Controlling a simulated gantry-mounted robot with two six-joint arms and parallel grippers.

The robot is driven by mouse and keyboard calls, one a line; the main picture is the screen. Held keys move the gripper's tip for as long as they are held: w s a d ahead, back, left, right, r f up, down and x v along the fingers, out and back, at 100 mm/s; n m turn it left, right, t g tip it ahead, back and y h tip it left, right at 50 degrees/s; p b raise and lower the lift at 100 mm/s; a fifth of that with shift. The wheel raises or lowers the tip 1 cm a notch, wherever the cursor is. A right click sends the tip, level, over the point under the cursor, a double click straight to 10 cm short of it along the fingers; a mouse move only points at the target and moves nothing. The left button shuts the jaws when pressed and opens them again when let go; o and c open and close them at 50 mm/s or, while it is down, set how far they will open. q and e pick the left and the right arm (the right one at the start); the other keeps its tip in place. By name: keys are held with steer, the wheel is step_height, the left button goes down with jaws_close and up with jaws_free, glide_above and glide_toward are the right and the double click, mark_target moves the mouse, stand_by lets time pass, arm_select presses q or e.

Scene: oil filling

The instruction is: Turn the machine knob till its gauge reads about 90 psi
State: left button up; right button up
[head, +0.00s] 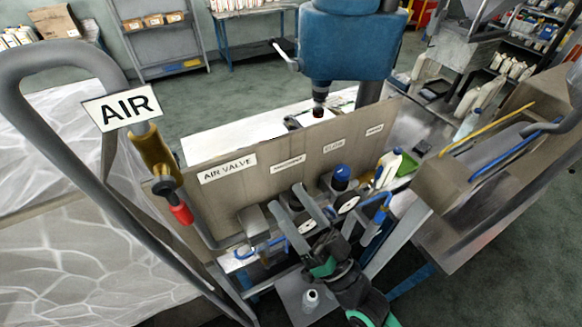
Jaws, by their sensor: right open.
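My right gripper (286,198) is open, with its two grey fingers pointing up toward the panel. A dark regulator part (294,203) lies at or just behind the fingertips, mostly hidden; I cannot tell whether they touch it. A small round white gauge (307,227) shows beside the fingers, its reading too small to make out. To the right, a blue-topped knob (342,174) stands above a second round gauge (348,204), also unreadable. My left gripper is not in view.
The panel (250,190) carries an AIR VALVE label (228,169) and smaller labels. A yellow pipe with a red handle (181,214) hangs below the AIR sign (122,107) at left. Blue hoses (262,248) run under the panel. A small white bottle (311,298) stands below the gripper.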

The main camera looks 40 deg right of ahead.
steer(key=s+d+f+n+g+h+p, duration=0.2)
steer(key=s+d+f+n+g, duration=0.25)
steer(key=s+f+g, duration=0.2)
steer(key=shift+m+t, duration=0.25)
steer(key=w, duration=0.4)
steer(key=w+d+p, duration=0.1)
steer(key=w, duration=0.6)
steer(key=shift+w+d, duration=0.3)
steer(key=shift+d, duration=0.05)
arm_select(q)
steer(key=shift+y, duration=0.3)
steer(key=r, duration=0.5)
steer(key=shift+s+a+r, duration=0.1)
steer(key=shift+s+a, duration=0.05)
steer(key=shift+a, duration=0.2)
arm_select(e)
jaws_close()
steer(key=shift+f+h, duration=0.1)
steer(key=shift+h, duration=0.3)
